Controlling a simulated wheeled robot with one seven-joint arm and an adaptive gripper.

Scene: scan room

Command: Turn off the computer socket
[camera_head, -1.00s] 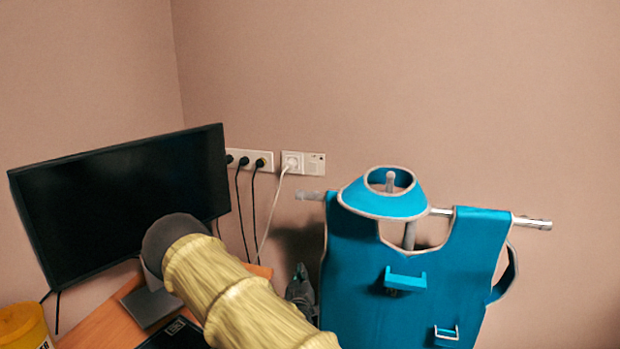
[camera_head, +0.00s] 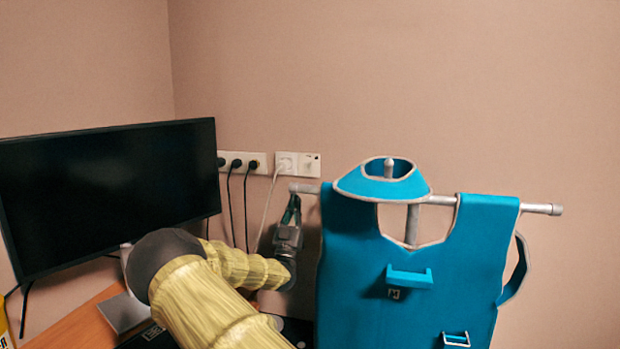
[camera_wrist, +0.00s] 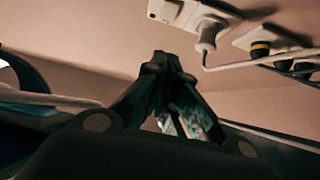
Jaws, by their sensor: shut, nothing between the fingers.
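A white wall socket (camera_head: 286,163) holds a white plug and cable. A white plate with a small switch-like part (camera_head: 310,165) adjoins it on the right. To their left a socket strip (camera_head: 233,156) holds several black plugs. In the wrist view the white socket plate (camera_wrist: 187,10), its white plug (camera_wrist: 207,36) and a yellow-ringed plug (camera_wrist: 260,49) show at the upper right. My gripper (camera_head: 293,203) points up below the sockets, left of the blue apron. Its fingertips (camera_wrist: 160,62) are together and empty, and appear apart from the plate. Which socket feeds the computer cannot be told.
A black monitor (camera_head: 110,190) stands on a wooden desk (camera_head: 75,328) at the left. A blue apron (camera_head: 400,275) hangs from a metal rail (camera_head: 540,209) on the right, close beside my gripper. Cables hang below the sockets. The wall above is clear.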

